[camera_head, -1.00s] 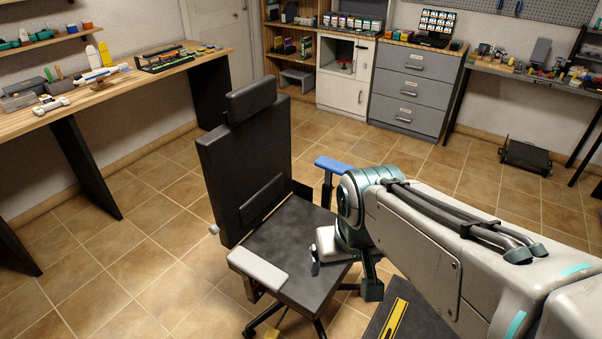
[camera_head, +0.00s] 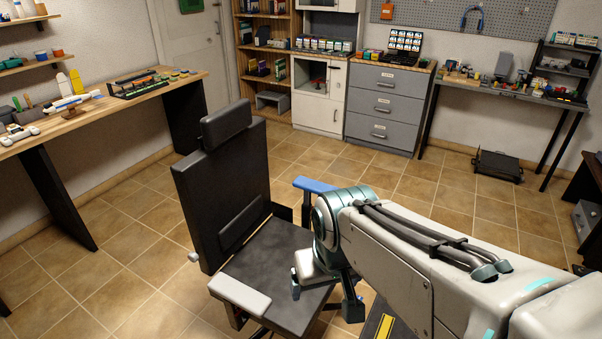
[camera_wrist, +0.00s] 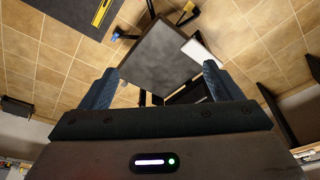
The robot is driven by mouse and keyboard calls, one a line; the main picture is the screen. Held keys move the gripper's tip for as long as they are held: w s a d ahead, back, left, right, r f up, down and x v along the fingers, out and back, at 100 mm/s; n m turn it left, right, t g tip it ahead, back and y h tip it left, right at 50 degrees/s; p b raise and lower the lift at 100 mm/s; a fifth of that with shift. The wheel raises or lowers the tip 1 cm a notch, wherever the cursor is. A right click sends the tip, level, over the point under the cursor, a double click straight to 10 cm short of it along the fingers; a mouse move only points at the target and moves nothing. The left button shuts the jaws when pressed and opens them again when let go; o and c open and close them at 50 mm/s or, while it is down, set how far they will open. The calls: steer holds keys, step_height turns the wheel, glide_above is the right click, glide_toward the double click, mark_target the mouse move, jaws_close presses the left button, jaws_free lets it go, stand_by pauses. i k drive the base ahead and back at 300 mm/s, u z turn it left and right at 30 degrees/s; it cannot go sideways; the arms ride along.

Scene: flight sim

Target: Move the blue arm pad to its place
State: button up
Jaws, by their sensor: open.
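The blue arm pad (camera_head: 316,185) lies flat on top of an armrest post on the far side of the black office chair (camera_head: 262,262), partly behind my arm. A white arm pad (camera_head: 240,295) is on the chair's near side and also shows in the wrist view (camera_wrist: 201,52). My gripper (camera_head: 323,288) is open and empty, pointing down near the right part of the seat. In the wrist view its two blue-grey fingers (camera_wrist: 160,72) stand wide apart with the dark seat (camera_wrist: 165,55) beyond them. I cannot make out the blue pad in the wrist view.
A wooden workbench (camera_head: 100,112) stands at the left, and a grey drawer cabinet (camera_head: 384,108) at the back. A second bench (camera_head: 510,94) with small parts is at the back right. A black box (camera_head: 497,165) lies on the floor below it.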

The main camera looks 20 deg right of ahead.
mark_target(310, 186)
steer(key=u, duration=1.65)
steer(key=i, duration=3.65)
steer(key=z, duration=2.95)
steer(key=i, duration=1.15)
